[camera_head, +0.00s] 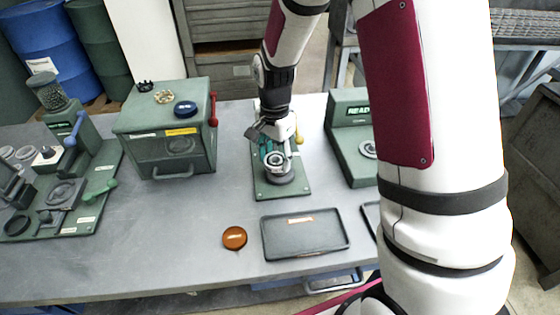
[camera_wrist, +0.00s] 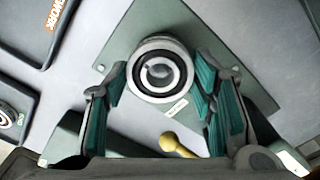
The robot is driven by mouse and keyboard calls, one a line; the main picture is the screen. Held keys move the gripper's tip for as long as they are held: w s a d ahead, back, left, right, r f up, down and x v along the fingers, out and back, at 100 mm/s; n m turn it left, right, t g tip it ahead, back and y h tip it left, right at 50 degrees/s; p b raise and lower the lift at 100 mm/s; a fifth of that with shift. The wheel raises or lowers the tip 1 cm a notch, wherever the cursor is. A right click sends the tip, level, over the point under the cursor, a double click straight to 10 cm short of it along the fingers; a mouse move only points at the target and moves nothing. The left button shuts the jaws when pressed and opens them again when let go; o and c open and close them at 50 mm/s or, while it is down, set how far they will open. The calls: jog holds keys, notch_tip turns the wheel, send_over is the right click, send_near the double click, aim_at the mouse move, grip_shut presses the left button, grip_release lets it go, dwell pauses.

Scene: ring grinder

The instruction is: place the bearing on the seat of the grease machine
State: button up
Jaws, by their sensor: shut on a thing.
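The bearing (camera_wrist: 158,71) is a pale metal ring with a dark centre, between the teal finger pads of my gripper (camera_wrist: 160,82) in the wrist view. In the head view my gripper (camera_head: 275,158) points down over the green grease machine (camera_head: 295,190), shut on the bearing (camera_head: 276,160). The dark round seat (camera_head: 280,179) shows just below it. The bearing looks lined up over the seat; I cannot tell whether they touch. A yellow-knobbed lever (camera_wrist: 178,145) stands behind, also visible in the head view (camera_head: 299,138).
A dark tray (camera_head: 305,252) and an orange round tin (camera_head: 235,238) lie in front. A green box (camera_head: 165,150) with a red lever stands left. A green machine with a READY display (camera_head: 352,112) stands right. Bare tabletop (camera_head: 225,195) lies left of the grease machine.

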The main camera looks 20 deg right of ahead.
aim_at(280, 162)
jog(key=shift+w+d+f, duration=0.1)
jog(key=shift+w+d, duration=0.4)
jog(key=shift+d, duration=0.25)
jog(key=shift+f, duration=0.15)
jog(key=shift+f+p, duration=0.35)
jog(key=shift+f, duration=1.25)
jog(key=o, duration=1.4)
jog(key=shift+f, duration=0.15)
jog(key=shift+c, duration=0.2)
